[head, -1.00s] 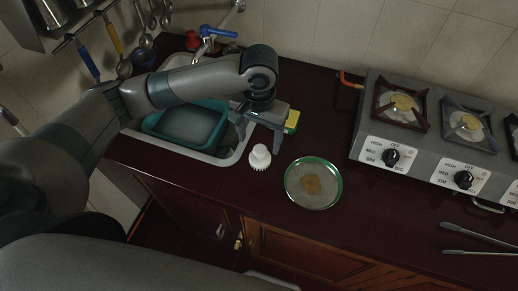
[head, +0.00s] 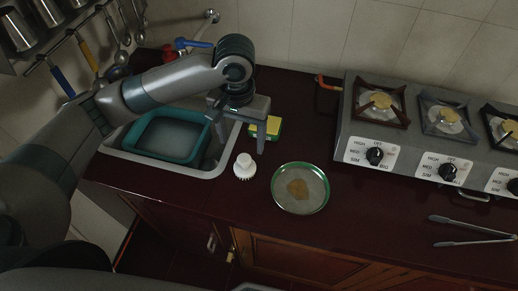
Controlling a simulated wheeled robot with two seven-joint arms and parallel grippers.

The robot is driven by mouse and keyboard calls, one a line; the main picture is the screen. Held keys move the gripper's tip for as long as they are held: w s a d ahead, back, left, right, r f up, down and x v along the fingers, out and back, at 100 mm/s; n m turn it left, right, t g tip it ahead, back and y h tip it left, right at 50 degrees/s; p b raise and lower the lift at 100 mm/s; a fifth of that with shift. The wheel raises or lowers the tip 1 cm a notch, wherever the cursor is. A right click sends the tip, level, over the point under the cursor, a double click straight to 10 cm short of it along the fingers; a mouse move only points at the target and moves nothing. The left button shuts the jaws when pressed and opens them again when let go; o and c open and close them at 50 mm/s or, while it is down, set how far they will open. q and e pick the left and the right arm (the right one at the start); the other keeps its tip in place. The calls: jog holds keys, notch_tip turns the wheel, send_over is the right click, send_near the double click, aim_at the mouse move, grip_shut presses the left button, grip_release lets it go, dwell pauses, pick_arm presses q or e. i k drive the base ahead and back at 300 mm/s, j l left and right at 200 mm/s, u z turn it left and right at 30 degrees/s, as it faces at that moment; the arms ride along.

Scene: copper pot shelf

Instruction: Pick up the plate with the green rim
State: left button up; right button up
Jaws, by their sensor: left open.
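The plate with the green rim (head: 300,207) lies flat on the dark red counter in the head view, near its front edge. It has a brownish-yellow stain in its middle. My left gripper (head: 240,140) is open, with its fingers pointing down, above the counter at the right edge of the sink. It is up and to the left of the plate, apart from it. My right gripper is out of view.
A white scrub brush (head: 244,167) stands between the sink and the plate. A yellow-green sponge (head: 272,127) is behind my left gripper. The sink holds a teal basin (head: 192,158). A gas stove (head: 425,150) and metal tongs (head: 470,232) are at right.

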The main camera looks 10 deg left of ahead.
aim_at(299, 189)
jog(key=l+u, duration=0.15)
jog(key=l, duration=0.3)
jog(key=k+l+u, duration=0.15)
jog(key=l, duration=0.25)
jog(key=l+u, duration=0.15)
jog(key=l, duration=0.3)
jog(key=k+l+u, duration=0.15)
jog(key=l, duration=0.25)
